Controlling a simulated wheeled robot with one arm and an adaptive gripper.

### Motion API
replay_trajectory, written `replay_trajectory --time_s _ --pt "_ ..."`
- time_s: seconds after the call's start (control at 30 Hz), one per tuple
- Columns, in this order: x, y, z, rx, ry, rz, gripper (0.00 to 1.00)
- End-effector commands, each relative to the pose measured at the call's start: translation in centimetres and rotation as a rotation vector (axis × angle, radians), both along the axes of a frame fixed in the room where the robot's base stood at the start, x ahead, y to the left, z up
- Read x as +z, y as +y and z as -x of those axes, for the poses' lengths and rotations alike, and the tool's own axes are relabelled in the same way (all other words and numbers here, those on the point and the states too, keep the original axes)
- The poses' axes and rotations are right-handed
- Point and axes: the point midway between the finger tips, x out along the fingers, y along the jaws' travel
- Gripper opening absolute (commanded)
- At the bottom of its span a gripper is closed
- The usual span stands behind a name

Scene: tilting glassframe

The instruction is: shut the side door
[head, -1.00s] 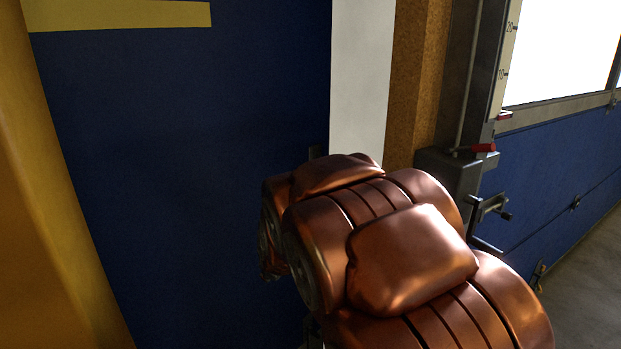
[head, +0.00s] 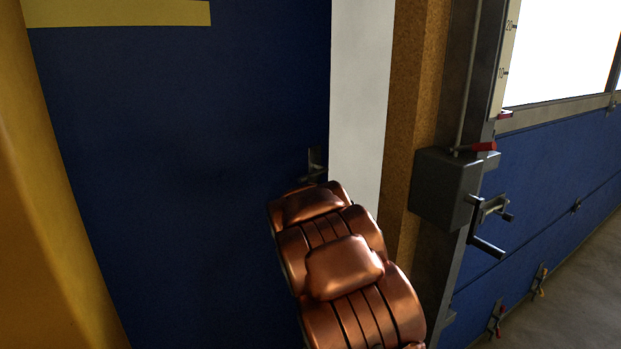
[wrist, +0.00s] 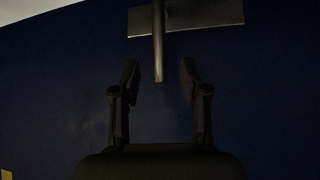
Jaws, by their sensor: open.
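The side door (head: 180,150) is a dark blue panel with a yellow strip near its top, filling the left half of the head view. Its grey metal handle (head: 316,162) is at the door's right edge, partly hidden by my copper-coloured arm. In the wrist view the handle's plate (wrist: 205,14) and its bar (wrist: 158,50) show against the blue surface. My gripper (wrist: 158,80) is open, its two fingers on either side of the bar's end. I cannot tell whether they touch it. In the head view my gripper is hidden behind my arm.
A white frame strip (head: 358,90) and a brown post (head: 412,100) stand right of the door. A grey box with a crank (head: 447,190) and a blue wall panel (head: 560,180) are further right. A yellow surface (head: 45,200) borders the left.

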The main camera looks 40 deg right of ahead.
Motion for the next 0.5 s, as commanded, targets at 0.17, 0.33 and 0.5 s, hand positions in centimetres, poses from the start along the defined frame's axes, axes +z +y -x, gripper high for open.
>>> replay_trajectory --time_s 0.17,0.33,0.5 --pt "0.3 -0.4 -0.6 0.0 -0.003 0.002 0.45" --pt "0.6 -1.2 -1.8 0.0 -0.004 0.001 0.45" --pt "0.8 -2.3 -3.5 0.0 -0.004 -0.001 0.45"
